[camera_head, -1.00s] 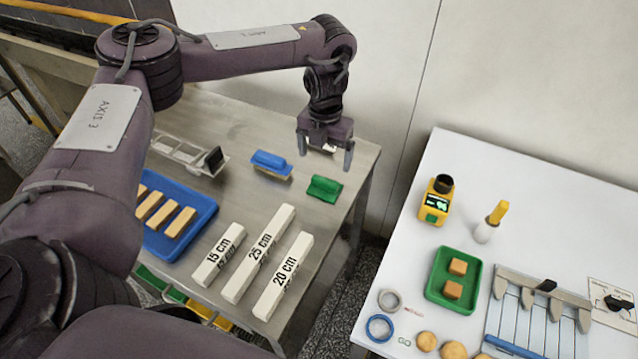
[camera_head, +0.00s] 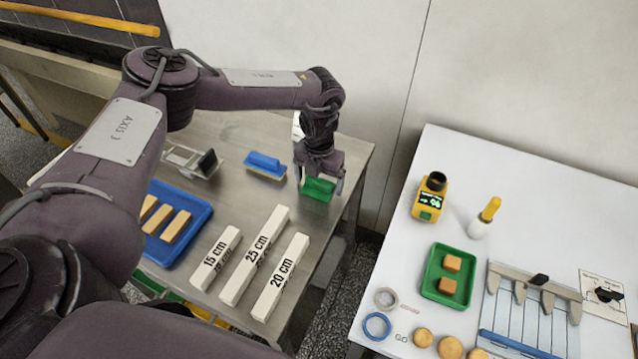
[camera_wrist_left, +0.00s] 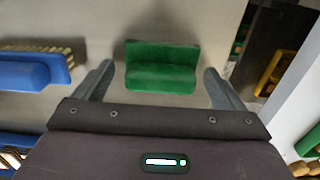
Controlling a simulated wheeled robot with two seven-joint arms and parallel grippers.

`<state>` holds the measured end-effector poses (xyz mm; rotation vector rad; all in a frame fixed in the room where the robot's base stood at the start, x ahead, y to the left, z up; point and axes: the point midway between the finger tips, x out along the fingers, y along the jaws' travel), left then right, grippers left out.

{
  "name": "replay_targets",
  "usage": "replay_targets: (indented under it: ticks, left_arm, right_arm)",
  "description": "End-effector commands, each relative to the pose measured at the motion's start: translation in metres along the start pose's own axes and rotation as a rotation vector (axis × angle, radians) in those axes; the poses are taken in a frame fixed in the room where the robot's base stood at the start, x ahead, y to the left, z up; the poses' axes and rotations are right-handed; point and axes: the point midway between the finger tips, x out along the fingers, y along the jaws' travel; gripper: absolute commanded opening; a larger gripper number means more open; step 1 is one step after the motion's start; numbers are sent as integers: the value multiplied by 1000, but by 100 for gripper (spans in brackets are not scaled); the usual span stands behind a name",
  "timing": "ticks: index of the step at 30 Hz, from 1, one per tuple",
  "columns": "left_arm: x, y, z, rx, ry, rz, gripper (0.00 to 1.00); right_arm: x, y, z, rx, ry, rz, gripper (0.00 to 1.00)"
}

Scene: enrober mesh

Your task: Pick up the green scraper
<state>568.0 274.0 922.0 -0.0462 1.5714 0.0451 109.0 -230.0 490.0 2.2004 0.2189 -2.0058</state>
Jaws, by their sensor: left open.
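The green scraper (camera_head: 318,188) lies near the right edge of the steel table, just right of a blue brush. My left gripper (camera_head: 320,192) is open and points down over it, with one finger to each side. In the left wrist view the green scraper (camera_wrist_left: 162,66) shows between the open fingertips of my left gripper (camera_wrist_left: 160,72), apart from both. Its upper part in the head view is hidden by the gripper. My right gripper is not in view.
A blue brush (camera_head: 265,165) lies left of the scraper. Long white blocks marked 15, 25 and 20 cm (camera_head: 282,275) lie in front. A blue tray (camera_head: 202,213) holds bars. A white table (camera_head: 400,245) stands to the right, across a gap.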

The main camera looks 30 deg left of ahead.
Motion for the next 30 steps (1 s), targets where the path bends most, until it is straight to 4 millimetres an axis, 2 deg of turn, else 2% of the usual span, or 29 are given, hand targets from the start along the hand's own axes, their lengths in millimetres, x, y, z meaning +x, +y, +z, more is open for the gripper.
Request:
replay_targets:
  ticks: [2,14,26,30]
  left_arm:
    - [0,0,0,0,0,0,91]
    - [0,0,0,0,1,0,40]
    - [0,1,-1,0,2,2,41]
    - [-6,0,0,0,0,1,41]
  right_arm:
    - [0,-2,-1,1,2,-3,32]
    - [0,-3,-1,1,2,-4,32]
    - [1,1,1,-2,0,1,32]
    - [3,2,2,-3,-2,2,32]
